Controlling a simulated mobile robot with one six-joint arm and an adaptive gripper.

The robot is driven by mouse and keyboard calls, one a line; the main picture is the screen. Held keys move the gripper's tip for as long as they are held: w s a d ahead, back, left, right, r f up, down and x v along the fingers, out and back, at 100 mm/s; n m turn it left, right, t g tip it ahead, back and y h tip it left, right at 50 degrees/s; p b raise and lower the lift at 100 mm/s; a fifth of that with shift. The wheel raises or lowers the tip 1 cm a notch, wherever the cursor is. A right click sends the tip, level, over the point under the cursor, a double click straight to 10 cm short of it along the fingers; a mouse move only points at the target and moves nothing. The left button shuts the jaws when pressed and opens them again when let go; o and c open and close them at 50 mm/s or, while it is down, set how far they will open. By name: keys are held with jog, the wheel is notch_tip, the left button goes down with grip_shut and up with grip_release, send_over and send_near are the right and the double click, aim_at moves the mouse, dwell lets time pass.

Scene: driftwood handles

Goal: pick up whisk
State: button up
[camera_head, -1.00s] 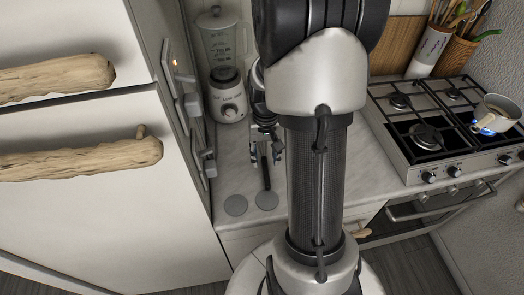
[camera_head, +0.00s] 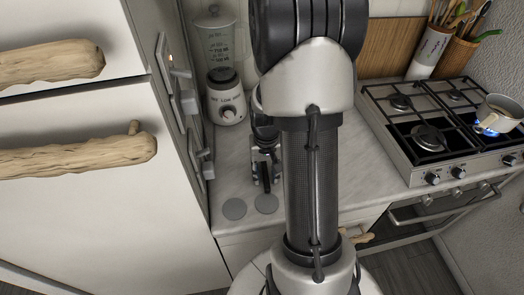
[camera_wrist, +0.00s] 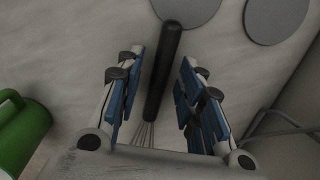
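The whisk (camera_wrist: 163,75) has a long black handle and thin wires, and lies on the pale counter. In the wrist view its handle runs between the two blue-padded fingers of my gripper (camera_wrist: 161,62), with a gap on each side. The gripper is open. The wires are mostly hidden behind the gripper's palm. In the head view my gripper (camera_head: 265,172) is over the whisk, and only a dark bit of the handle (camera_head: 266,182) shows. I cannot tell the exact height of the fingers above the counter.
Two grey discs (camera_head: 234,209) (camera_head: 266,204) lie near the counter's front edge. A blender (camera_head: 225,95) stands at the back left beside the fridge (camera_head: 90,210). A gas stove (camera_head: 420,135) with a pot (camera_head: 497,113) is at right. A green object (camera_wrist: 20,130) shows in the wrist view.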

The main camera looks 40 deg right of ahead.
grip_shut()
dwell(0.4)
